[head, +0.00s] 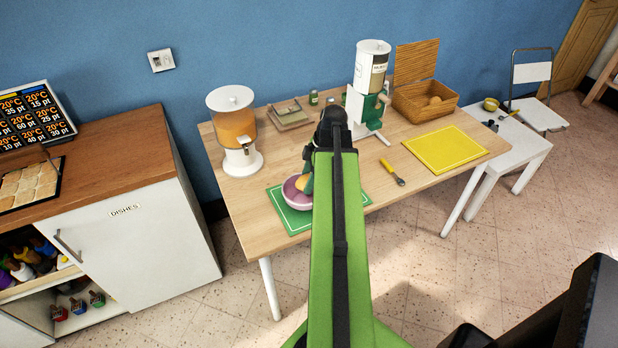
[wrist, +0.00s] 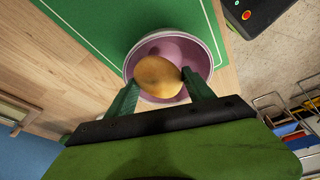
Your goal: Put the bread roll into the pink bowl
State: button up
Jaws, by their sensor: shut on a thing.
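The bread roll (wrist: 158,76) is a tan, rounded piece between the two green fingers of my gripper (wrist: 160,85) in the wrist view. My gripper is shut on it. The pink bowl (wrist: 202,56) lies directly behind the roll in that view, so the roll overlaps much of its inside. In the head view the pink bowl (head: 291,201) stands on a green mat (head: 279,216) at the front left of the table, and the roll (head: 302,182) shows at its right edge. My arm hides part of the bowl. I cannot tell the roll's exact height over the bowl.
A cereal dispenser (head: 234,128) stands behind the bowl, and a green-and-white dispenser (head: 369,90) stands further back. A wicker basket (head: 410,105), a yellow mat (head: 445,148) and a yellow-handled utensil (head: 392,172) are on the right. The table's front edge is close to the bowl.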

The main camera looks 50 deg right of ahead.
jog(key=o, duration=1.4)
jog(key=shift+o, duration=0.2)
jog(key=shift+r, duration=0.1)
jog(key=p+v, duration=1.7)
jog(key=shift+d, duration=0.1)
